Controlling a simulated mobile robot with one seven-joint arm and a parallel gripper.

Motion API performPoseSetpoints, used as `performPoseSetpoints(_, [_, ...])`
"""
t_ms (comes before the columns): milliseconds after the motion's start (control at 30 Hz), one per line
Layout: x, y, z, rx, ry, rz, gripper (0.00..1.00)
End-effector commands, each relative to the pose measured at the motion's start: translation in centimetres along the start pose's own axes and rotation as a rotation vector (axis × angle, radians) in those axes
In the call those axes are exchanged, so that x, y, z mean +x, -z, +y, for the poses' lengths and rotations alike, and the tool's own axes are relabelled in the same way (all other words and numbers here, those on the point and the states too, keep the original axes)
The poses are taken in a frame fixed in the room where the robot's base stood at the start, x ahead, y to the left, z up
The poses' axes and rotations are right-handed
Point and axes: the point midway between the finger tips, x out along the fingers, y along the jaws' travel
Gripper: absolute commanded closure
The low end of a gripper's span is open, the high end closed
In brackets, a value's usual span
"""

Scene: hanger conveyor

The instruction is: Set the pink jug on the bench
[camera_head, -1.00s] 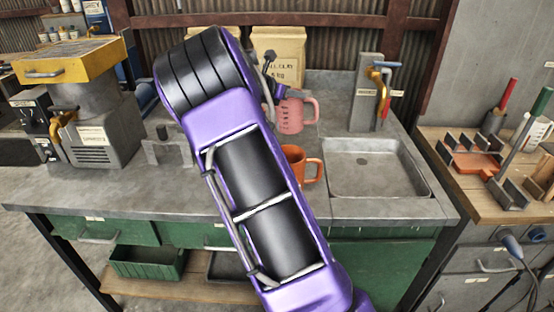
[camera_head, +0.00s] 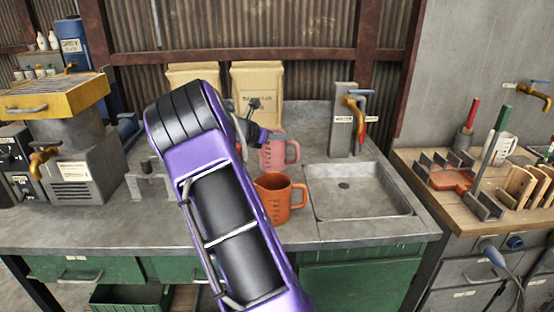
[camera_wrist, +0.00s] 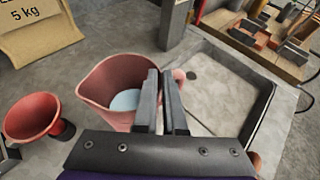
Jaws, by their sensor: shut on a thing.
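The pink jug (camera_head: 276,154) stands upright at the bench's (camera_head: 100,225) rear middle, partly hidden by my arm and the orange jug (camera_head: 275,195). In the wrist view the pink jug (camera_wrist: 112,98) is seen from above, with a pale bluish patch inside. My gripper (camera_wrist: 168,80) is shut on its handle side, the fingers pointing past the rim. In the head view my gripper (camera_head: 266,137) is small beside the pink jug. The jug's base is hidden in the head view, so I cannot tell whether it touches the bench.
The sink (camera_head: 357,190) lies just right of the jugs, with a tap post (camera_head: 345,120) behind it. Two beige sacks (camera_head: 257,92) stand at the back. A red funnel-like vessel (camera_wrist: 38,118) is left of the pink jug. A grey clamp-like fixture (camera_head: 150,182) stands left.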

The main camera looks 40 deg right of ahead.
Motion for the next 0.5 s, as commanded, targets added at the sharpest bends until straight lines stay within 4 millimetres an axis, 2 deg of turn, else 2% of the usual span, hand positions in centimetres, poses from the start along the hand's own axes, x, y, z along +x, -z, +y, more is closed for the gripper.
performPoseSetpoints(167, [0.5, 1.2, 0.1, 0.0, -0.002, -0.001, 1.0])
performPoseSetpoints(400, [1.8, 4.0, 0.1, -0.001, -0.001, -0.003, 1.0])
performPoseSetpoints(500, [1.9, 4.1, 0.1, 0.002, -0.002, -0.003, 1.0])
